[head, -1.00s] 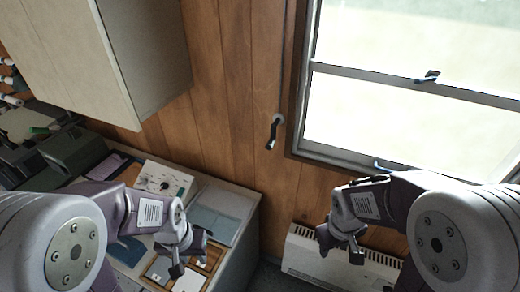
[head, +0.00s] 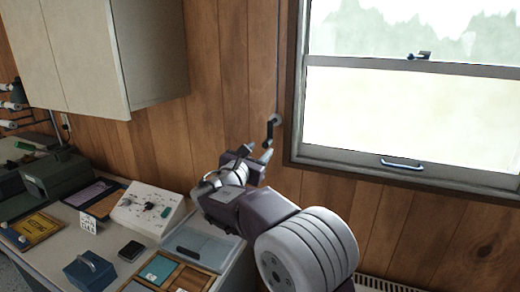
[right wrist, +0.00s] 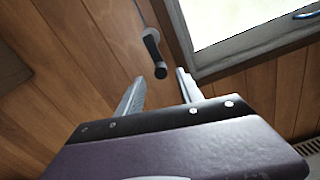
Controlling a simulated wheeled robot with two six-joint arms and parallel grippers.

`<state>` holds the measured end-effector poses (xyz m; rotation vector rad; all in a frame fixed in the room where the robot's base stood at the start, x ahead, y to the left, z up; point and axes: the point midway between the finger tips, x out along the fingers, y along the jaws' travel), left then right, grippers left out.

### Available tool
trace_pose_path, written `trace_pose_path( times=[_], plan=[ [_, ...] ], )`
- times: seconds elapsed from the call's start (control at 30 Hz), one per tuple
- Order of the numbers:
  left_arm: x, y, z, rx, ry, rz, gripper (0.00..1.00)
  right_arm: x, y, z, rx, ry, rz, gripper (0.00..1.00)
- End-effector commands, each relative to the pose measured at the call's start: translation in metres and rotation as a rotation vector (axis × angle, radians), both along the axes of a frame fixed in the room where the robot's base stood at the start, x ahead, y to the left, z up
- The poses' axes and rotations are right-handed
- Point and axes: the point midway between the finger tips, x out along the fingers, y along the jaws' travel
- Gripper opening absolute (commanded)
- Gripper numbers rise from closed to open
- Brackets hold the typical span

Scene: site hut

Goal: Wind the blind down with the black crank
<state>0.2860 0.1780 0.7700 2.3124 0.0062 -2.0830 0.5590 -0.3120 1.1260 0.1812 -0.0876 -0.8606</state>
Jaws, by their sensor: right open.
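The black crank (head: 270,130) hangs on the wood-panelled wall just left of the window, below a thin vertical rod (head: 278,60). Its pale round mount and dark handle show in the right wrist view (right wrist: 151,42). My right gripper (head: 258,152) is open and empty, just below and left of the crank. In the right wrist view the handle's lower end appears just beyond and between the two fingertips (right wrist: 161,76); I cannot tell whether they touch. My left gripper is out of view.
A desk at lower left holds a white control box (head: 148,212), a blue box (head: 90,270), and trays (head: 200,245). A wall cabinet (head: 150,50) hangs above. The window frame (head: 292,100) edges close to the crank. A heater (head: 385,285) sits low on the wall.

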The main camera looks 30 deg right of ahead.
Motion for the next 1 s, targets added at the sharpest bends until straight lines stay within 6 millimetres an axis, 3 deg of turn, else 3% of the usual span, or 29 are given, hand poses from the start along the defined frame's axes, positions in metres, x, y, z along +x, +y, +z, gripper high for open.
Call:
trace_pose_path(
  times=[0.1, 0.3, 0.67, 0.83, 1.0],
  plan=[
    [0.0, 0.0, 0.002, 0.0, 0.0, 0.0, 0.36, 0.017, -0.022, -0.001, 0.002, 0.001, -0.006, 0.43],
    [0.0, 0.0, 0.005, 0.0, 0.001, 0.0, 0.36, 0.039, -0.047, -0.001, 0.003, 0.001, -0.004, 0.43],
    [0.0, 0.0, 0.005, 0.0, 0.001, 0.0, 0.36, 0.046, -0.055, -0.001, 0.003, 0.001, 0.0, 0.43],
    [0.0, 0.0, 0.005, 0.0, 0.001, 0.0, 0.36, 0.046, -0.055, -0.001, 0.004, 0.001, 0.0, 0.0],
    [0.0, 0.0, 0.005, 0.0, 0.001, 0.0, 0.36, 0.046, -0.055, -0.002, 0.006, 0.0, -0.001, 0.0]
  ],
)
